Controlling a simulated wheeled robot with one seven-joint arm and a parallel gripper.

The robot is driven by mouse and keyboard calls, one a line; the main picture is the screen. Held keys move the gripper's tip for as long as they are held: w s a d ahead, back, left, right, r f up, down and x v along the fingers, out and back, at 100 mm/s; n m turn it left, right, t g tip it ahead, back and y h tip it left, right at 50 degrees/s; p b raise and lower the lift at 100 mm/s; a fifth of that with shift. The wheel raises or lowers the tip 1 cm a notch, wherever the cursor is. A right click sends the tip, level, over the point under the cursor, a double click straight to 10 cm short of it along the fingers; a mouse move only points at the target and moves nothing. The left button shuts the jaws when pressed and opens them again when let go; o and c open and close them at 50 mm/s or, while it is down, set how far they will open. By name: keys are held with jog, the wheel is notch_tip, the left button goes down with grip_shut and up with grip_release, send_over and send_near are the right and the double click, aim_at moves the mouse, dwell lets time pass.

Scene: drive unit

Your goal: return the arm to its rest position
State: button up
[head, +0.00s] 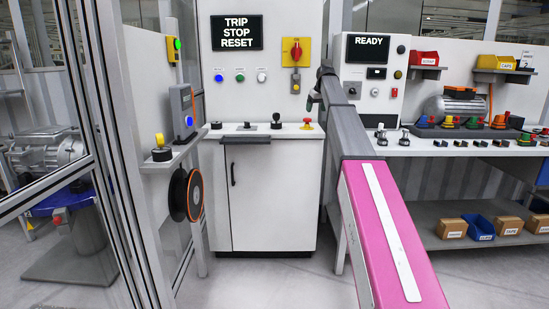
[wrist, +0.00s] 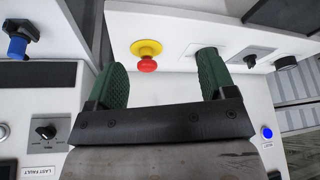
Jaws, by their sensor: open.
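My arm (head: 385,235) reaches from the bottom of the head view, pink then grey, up toward the gap between the white cabinet and the READY panel. My gripper (head: 314,98) is small in the head view, above the right end of the cabinet's top. In the wrist view my gripper (wrist: 158,82) shows two green ribbed fingers set wide apart, with nothing held between them. A red mushroom button on a yellow base (wrist: 147,57) lies beyond the fingertips, apart from them.
The white cabinet (head: 274,195) carries knobs and a red-and-yellow button (head: 307,124) on top. A READY panel (head: 372,80) and bench (head: 450,150) with small parts stand right. A glass-framed door (head: 110,150) and cable reel (head: 185,195) are left. Floor shows in front of the cabinet.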

jog(key=s+f+m+g, duration=0.1)
jog(key=s+f, duration=0.7)
jog(key=f, duration=0.3)
jog(key=s+a+f+m, duration=0.1)
jog(key=s+f, duration=0.7)
jog(key=f, duration=0.4)
jog(key=s+f+g, duration=0.1)
jog(key=s+f, duration=0.7)
jog(key=f, duration=0.3)
jog(key=s+f, duration=0.5)
jog(key=s, duration=0.4)
jog(key=s+f+m+g+h, duration=0.1)
jog(key=s+f, duration=0.5)
jog(key=s, duration=0.4)
jog(key=s+f+m+g, duration=0.1)
jog(key=s+f, duration=0.5)
jog(key=s, duration=0.3)
jog(key=shift+s+a+f+h, duration=0.25)
jog(key=shift+s+a+h, duration=0.05)
jog(key=shift+s+a, duration=0.05)
